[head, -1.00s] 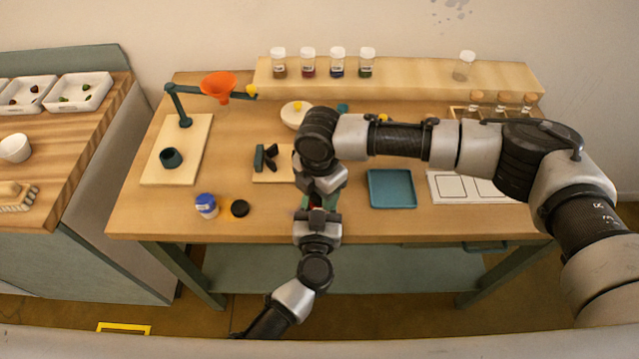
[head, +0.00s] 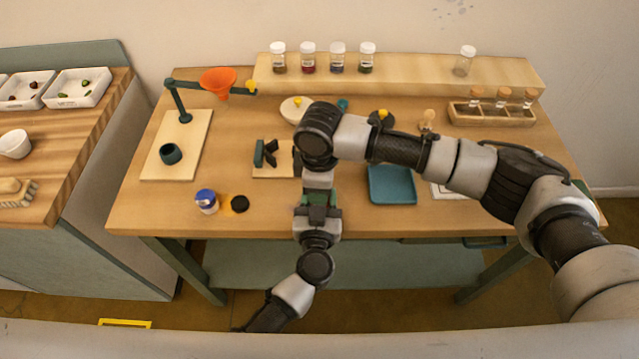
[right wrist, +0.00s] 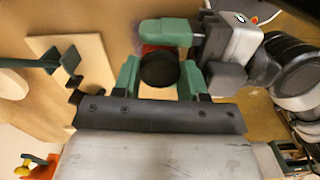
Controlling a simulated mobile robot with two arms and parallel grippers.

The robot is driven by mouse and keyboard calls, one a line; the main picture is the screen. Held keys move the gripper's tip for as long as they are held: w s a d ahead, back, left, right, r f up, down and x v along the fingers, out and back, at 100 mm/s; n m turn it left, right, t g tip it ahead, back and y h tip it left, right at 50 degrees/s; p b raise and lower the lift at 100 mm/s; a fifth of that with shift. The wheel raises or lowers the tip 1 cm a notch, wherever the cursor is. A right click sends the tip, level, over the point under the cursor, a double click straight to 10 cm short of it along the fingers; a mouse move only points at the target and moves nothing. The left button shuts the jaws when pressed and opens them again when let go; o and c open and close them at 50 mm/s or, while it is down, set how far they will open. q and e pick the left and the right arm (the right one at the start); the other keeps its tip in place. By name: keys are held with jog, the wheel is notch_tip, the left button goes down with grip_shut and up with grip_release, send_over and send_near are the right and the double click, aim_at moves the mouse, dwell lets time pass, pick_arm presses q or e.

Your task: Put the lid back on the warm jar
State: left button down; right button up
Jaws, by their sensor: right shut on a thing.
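My right gripper (right wrist: 160,80) is shut on a round black lid (right wrist: 159,69), which sits between its green fingers in the right wrist view. My left gripper (head: 318,200) is right below it in the head view; its green finger (right wrist: 165,31) lies just beyond the lid in the wrist view. A small red patch (right wrist: 149,48) shows beside that finger, perhaps part of a jar. The jar itself is mostly hidden by the lid and grippers, and I cannot tell whether the lid touches it or whether the left fingers are shut.
A blue-lidded jar (head: 206,202) and a black disc (head: 239,204) are at the table's front left. A teal tray (head: 392,198) lies to the right. An orange funnel (head: 219,82) hangs on a stand. Several white-capped jars line the back shelf (head: 420,74).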

jog(key=shift+m, duration=0.6)
jog(key=o, duration=1)
jog(key=shift+r, duration=2.3)
jog(key=shift+c, duration=1.3)
notch_tip(320, 180, up, 2)
jog(key=n, duration=0.6)
jog(key=shift+a+r+n, duration=0.1)
jog(key=shift+n, duration=0.3)
jog(key=n, duration=0.2)
jog(key=r+n, duration=0.1)
jog(key=n, duration=0.1)
jog(key=shift+r+n, duration=0.1)
jog(key=shift+n, duration=0.2)
jog(key=shift+f, duration=4)
